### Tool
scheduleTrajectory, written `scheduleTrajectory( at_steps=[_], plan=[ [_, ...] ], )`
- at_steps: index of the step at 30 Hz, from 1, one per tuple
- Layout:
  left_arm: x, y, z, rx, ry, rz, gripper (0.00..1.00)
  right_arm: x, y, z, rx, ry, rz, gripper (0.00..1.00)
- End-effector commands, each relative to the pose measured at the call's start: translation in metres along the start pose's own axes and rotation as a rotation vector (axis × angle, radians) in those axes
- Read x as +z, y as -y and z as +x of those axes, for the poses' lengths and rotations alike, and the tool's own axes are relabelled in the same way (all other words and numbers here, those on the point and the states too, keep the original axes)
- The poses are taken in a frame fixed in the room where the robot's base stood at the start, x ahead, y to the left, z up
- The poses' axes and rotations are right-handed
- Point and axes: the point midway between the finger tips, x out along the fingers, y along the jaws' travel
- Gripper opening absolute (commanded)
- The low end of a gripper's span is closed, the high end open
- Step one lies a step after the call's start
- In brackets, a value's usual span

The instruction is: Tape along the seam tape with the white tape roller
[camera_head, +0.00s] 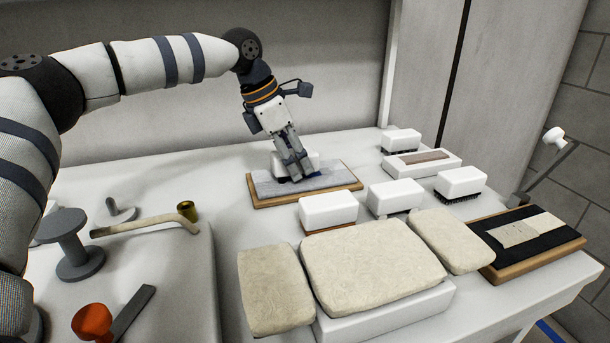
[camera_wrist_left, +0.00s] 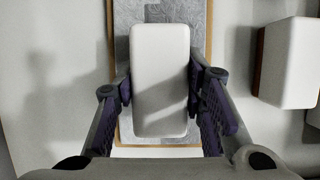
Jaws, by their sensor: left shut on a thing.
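My left gripper (camera_head: 297,172) is shut on a white block (camera_wrist_left: 160,80). In the left wrist view the block stands between the two fingers, above a grey patterned board (camera_head: 262,186) with a wooden rim. The block is mostly hidden behind the fingers in the head view, and I cannot tell whether its underside touches the board. I cannot tell whether the block is the tape roller. A beige strip (camera_head: 524,230) lies across a black board (camera_head: 558,241) with a wooden rim at the right; I cannot tell whether it is the seam tape. My right gripper is out of view.
Other white blocks (camera_head: 328,208) stand right of the board, some with dark bristles. Beige pads (camera_head: 370,262) fill the front middle. A white tray (camera_head: 400,168) holds a brown strip. A grey spool (camera_head: 72,238), a brass cup (camera_head: 187,211) and an orange knob (camera_head: 92,318) are at left.

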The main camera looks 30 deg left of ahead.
Motion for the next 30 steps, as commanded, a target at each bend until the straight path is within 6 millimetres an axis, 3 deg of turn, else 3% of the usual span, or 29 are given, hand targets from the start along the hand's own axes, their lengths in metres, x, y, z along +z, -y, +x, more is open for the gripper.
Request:
scheduleTrajectory(
  at_steps=[9,21,30],
  plan=[
    [0.003,0.001,0.004,-0.003,-0.004,0.001,0.05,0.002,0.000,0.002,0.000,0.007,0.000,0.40],
    [0.042,0.001,0.021,-0.004,-0.005,-0.001,0.05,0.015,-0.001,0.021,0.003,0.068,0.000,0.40],
    [0.044,0.001,0.019,-0.002,-0.002,0.001,0.05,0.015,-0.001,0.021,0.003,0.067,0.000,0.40]
  ],
)
